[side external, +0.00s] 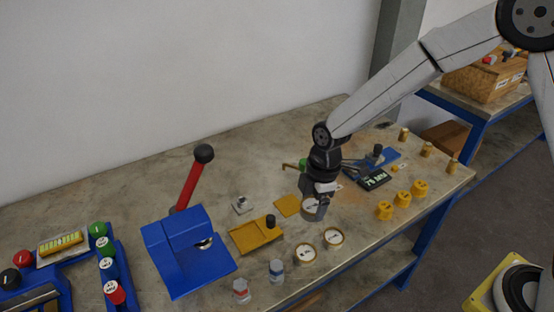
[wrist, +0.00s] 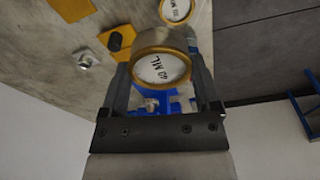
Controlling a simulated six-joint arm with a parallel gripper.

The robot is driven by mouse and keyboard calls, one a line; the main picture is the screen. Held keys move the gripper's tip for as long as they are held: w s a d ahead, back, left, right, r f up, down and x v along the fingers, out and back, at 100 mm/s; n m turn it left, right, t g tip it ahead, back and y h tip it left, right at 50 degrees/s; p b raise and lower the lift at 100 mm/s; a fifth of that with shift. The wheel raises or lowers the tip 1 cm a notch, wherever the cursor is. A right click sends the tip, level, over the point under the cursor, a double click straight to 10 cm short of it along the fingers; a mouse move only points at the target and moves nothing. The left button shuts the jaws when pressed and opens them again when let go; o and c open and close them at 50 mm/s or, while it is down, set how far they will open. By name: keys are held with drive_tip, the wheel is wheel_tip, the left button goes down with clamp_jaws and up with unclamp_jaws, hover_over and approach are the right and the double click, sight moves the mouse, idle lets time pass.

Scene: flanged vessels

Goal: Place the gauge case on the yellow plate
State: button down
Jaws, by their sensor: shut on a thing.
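My gripper (side external: 318,192) is shut on a round, brass-rimmed gauge case (side external: 312,211) with a white face. In the wrist view the case (wrist: 162,66) sits between the two fingers (wrist: 165,84), its face marked "40 ML" and turned to the camera. The flat yellow plate (side external: 287,206) lies bare on the bench, just left of the held case in the side view. It seems to show also at the top left of the wrist view (wrist: 73,8). The case appears to be off the bench, beside the plate rather than over it; its exact height is hard to tell.
Two similar round cases (side external: 305,253) (side external: 333,238) stand in front. A yellow fixture with a black knob (side external: 257,236) and a small metal block (side external: 242,205) lie left. A blue press with a red lever (side external: 187,250) stands further left; yellow pieces (side external: 403,198) and a display (side external: 373,179) are right.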

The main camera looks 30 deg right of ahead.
drive_tip(key=w+d, duration=0.1)
drive_tip(key=d, duration=0.5)
drive_tip(key=shift+w+f, duration=0.15)
drive_tip(key=shift+f, duration=0.05)
drive_tip(key=shift+w+d, duration=0.1)
drive_tip(key=w+f, duration=0.2)
drive_tip(key=w, duration=0.2)
drive_tip(key=w+a+f, duration=0.1)
drive_tip(key=w+f, duration=0.2)
drive_tip(key=w, duration=0.1)
drive_tip(key=w+f, duration=0.3)
drive_tip(key=w, duration=0.1)
drive_tip(key=shift+a+f, duration=0.15)
drive_tip(key=shift+a, duration=0.25)
drive_tip(key=shift+w+f, duration=0.55)
drive_tip(key=shift+w+a+f, duration=0.1)
drive_tip(key=shift+w+f, duration=0.05)
drive_tip(key=shift+f, duration=0.05)
drive_tip(key=shift+w+f, duration=0.1)
drive_tip(key=shift+f, duration=1.5)
